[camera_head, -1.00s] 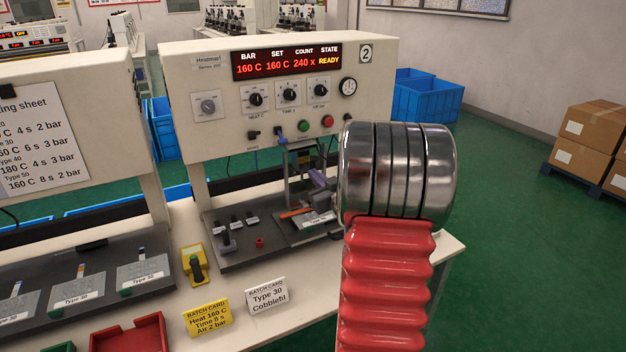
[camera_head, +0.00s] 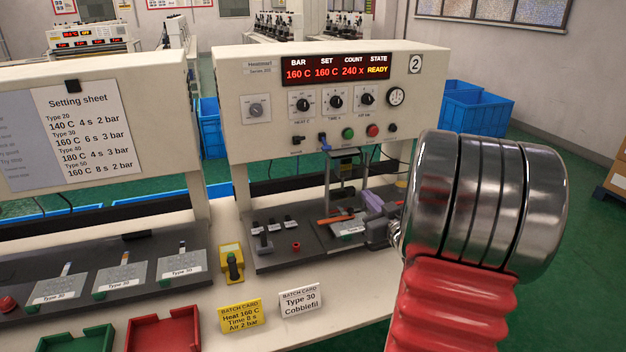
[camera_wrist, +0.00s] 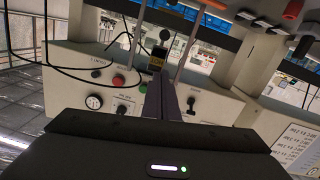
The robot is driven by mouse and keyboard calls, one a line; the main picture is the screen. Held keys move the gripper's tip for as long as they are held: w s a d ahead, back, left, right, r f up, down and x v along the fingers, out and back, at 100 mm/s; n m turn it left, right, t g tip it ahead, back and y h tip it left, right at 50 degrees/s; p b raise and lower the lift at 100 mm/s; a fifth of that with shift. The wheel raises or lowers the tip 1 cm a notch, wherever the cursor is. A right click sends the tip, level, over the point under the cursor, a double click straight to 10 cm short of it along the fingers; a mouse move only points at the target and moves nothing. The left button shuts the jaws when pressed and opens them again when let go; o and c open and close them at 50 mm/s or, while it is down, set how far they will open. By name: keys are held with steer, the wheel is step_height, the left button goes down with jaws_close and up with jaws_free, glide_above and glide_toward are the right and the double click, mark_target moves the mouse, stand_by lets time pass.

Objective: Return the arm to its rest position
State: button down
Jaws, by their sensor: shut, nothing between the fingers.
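My arm, red with a ribbed sleeve and a shiny metal joint, fills the right of the head view. My gripper (camera_head: 371,199) reaches from behind that joint in front of press 2 (camera_head: 240,140), by its thin posts. The joint hides part of it. In the wrist view the purple-grey fingers (camera_wrist: 167,98) lie close together and hold nothing. That view is upside down, with the press's red button (camera_wrist: 118,80) and gauge (camera_wrist: 94,102) left of the fingers.
The press's black bed (camera_head: 275,262) holds an orange-handled tool (camera_head: 335,219) and a labelled plate (camera_head: 348,229) close to my gripper. Batch cards (camera_head: 240,316) and a yellow switch box (camera_head: 231,263) stand on the bench.

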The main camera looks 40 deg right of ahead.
steer(key=s+d+f+m+g+h, duration=0.2)
steer(key=s+d+f+m+g, duration=0.15)
steer(key=s+f+g, duration=0.4)
steer(key=s+a+f+g+y, duration=0.1)
steer(key=s+a+f+g, duration=0.2)
steer(key=a+f, duration=0.15)
steer(key=s+a+r+n+y, duration=0.2)
steer(key=a+r, duration=0.2)
steer(key=a, duration=1)
steer(key=s+a+r+n+y, duration=0.2)
steer(key=a+r, duration=0.2)
steer(key=a, duration=1)
steer(key=s+a+r+n+y, duration=0.2)
steer(key=a+r, duration=0.3)
steer(key=a, duration=0.9)
steer(key=shift+a+y, duration=0.15)
steer(key=shift+y, duration=0.45)
